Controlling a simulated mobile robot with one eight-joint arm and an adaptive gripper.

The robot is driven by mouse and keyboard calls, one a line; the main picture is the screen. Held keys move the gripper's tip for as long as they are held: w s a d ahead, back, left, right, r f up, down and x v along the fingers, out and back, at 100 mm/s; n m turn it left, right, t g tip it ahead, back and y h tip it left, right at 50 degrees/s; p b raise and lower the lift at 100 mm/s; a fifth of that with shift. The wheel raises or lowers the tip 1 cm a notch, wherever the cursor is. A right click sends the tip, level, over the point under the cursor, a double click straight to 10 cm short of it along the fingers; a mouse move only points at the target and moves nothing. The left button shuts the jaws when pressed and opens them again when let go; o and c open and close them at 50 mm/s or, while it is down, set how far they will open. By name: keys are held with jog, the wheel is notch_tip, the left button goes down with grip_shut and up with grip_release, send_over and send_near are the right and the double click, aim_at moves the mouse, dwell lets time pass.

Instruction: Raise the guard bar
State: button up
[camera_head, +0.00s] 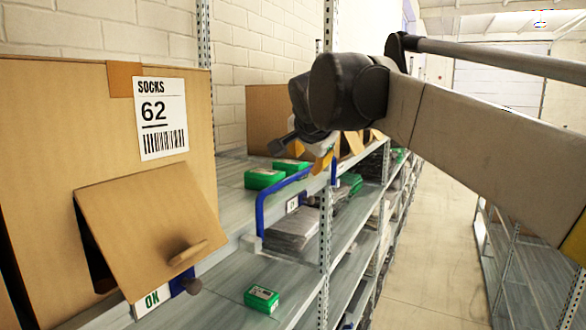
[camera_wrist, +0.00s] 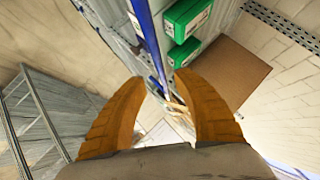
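The guard bar (camera_head: 284,185) is a blue tube that stands out along the shelf's front edge, with bent ends. In the wrist view the blue bar (camera_wrist: 150,38) runs down from the top edge to the gap between my fingertips. My gripper (camera_head: 318,160) is over the far end of the bar, its orange fingers pointing down. In the wrist view my gripper (camera_wrist: 160,77) has its two fingers spread apart, with the bar's line passing between the tips. I cannot tell whether either finger touches the bar. My wrist hides part of the area behind it.
Green boxes (camera_head: 265,178) and grey folded packs (camera_head: 292,232) lie on the shelves. A large carton (camera_head: 60,150) labelled SOCKS 62 with a tilted flap (camera_head: 150,225) fills the left. A metal upright (camera_head: 325,225) stands close to the bar. The aisle floor (camera_head: 430,250) is clear.

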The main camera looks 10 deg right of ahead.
jog(key=shift+v, duration=1.6)
jog(key=s+d+f+n+g+b, duration=0.1)
jog(key=s+f+b, duration=0.8)
jog(key=f, duration=1.8)
jog(key=s+d+f+n+g+y+b, duration=0.1)
jog(key=s+f+n+b, duration=0.5)
jog(key=f+b, duration=1.6)
jog(key=s+d+f+n+g+b, duration=0.1)
jog(key=s+f+b, duration=1.3)
jog(key=f, duration=1.9)
jog(key=d+n+b, duration=0.1)
jog(key=n+b, duration=0.1)
jog(key=shift+d+n+g+y, duration=0.25)
jog(key=shift+n+g+y, duration=0.05)
jog(key=shift+g, duration=0.1)
jog(key=shift+s+f, duration=0.1)
jog(key=shift+c, duration=0.4)
